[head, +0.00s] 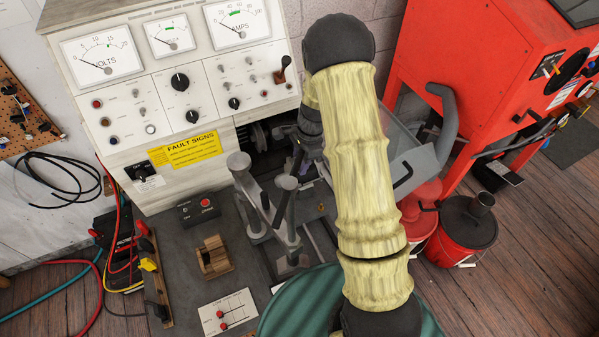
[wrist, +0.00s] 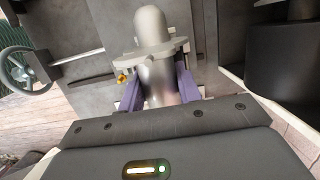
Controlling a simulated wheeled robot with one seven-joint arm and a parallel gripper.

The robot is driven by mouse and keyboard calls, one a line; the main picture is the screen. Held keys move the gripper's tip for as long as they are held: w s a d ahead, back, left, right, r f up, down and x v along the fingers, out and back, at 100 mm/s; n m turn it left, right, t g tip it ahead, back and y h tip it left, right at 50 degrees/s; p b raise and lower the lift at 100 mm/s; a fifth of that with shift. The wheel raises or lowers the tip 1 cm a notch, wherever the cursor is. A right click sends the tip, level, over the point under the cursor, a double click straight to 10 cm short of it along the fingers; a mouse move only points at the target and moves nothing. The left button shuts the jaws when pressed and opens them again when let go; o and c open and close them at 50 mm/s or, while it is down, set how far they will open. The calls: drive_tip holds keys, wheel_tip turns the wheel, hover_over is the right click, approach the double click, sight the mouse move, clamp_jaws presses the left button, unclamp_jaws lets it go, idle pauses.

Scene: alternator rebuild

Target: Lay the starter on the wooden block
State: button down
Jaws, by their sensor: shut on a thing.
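The starter (wrist: 153,30), a grey metal cylinder with a flange and a rounded nose, stands out between the fingers of my gripper (wrist: 160,88) in the wrist view. The two purple-grey fingers press on it from both sides, and its near end is hidden by the gripper body. The wooden block (head: 214,257), small and brown with a dip in its top, sits bare on the grey bench top in the head view. My gripper is up and to the right of it there, largely hidden behind my arm, and I cannot make out the starter in that view.
The test bench panel (head: 190,80) with dials rises behind. Grey clamp posts (head: 285,210) stand right of the block. A switch box (head: 199,210) lies behind it and a white plate with red knobs (head: 228,312) in front. A red cabinet (head: 490,60) and buckets (head: 468,230) are at right.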

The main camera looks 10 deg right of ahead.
drive_tip(key=shift+a+p+v, duration=0.25)
drive_tip(key=shift+p+v, duration=0.65)
drive_tip(key=shift+v, duration=0.3)
drive_tip(key=shift+a+p+v, duration=0.25)
drive_tip(key=shift+p+v, duration=0.7)
drive_tip(key=shift+v, duration=0.3)
drive_tip(key=shift+a+p+v, duration=0.25)
drive_tip(key=shift+p+v, duration=0.65)
drive_tip(key=shift+v, duration=0.3)
drive_tip(key=shift+r, duration=0.15)
idle(0.9)
